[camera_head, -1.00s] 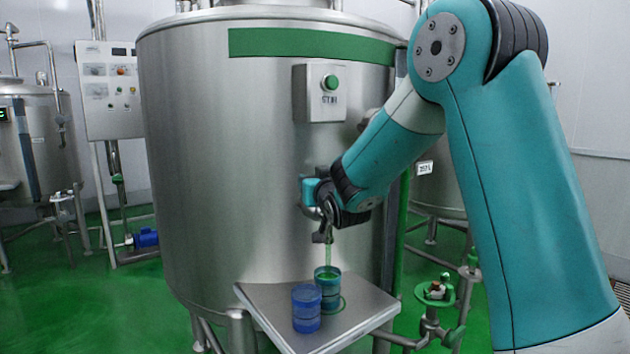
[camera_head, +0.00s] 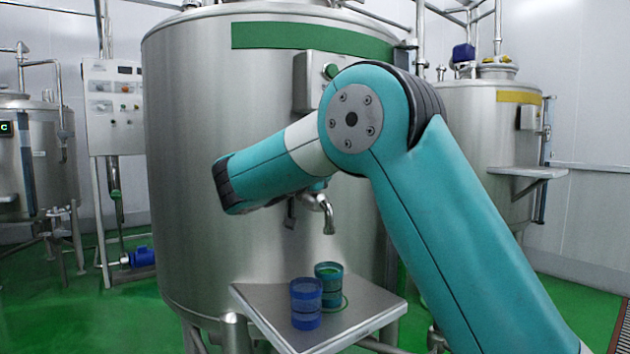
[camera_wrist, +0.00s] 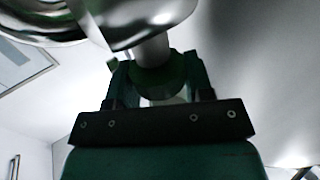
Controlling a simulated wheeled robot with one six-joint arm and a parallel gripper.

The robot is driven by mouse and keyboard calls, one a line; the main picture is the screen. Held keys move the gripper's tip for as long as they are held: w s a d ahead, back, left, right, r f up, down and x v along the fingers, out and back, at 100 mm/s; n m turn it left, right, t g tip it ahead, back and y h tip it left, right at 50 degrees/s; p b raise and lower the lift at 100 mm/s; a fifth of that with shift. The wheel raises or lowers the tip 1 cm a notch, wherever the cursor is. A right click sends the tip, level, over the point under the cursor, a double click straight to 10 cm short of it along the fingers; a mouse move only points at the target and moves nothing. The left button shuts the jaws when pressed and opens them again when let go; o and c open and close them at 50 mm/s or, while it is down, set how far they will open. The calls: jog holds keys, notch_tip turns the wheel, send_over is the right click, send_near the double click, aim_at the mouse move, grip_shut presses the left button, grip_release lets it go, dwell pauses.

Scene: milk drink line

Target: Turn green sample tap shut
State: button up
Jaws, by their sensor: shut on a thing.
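The steel tap spout (camera_head: 325,212) sticks out from the front of the large tank and points down, with no stream of liquid showing below it. In the wrist view the tap's green handle (camera_wrist: 158,82) sits between the two fingers of my gripper (camera_wrist: 157,75), which is shut on it. The steel tap body (camera_wrist: 150,48) runs out above the fingers. In the head view my forearm hides most of the tap and gripper. A green-topped cup (camera_head: 328,280) stands upright below the spout.
A blue cup (camera_head: 306,305) stands beside the green-topped cup on a steel shelf (camera_head: 265,318) fixed to the tank (camera_head: 200,170). A button box (camera_head: 303,80) on the tank is partly behind my arm. Another tank (camera_head: 490,130) stands at the right.

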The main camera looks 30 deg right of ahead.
jog(key=shift+f+m+g+h, duration=0.1)
jog(key=shift+m+g+h, duration=0.45)
jog(key=shift+g, duration=0.35)
jog(key=shift+m, duration=0.25)
jog(key=o, duration=0.9)
jog(key=shift+d, duration=0.1)
jog(key=shift+g, duration=0.4)
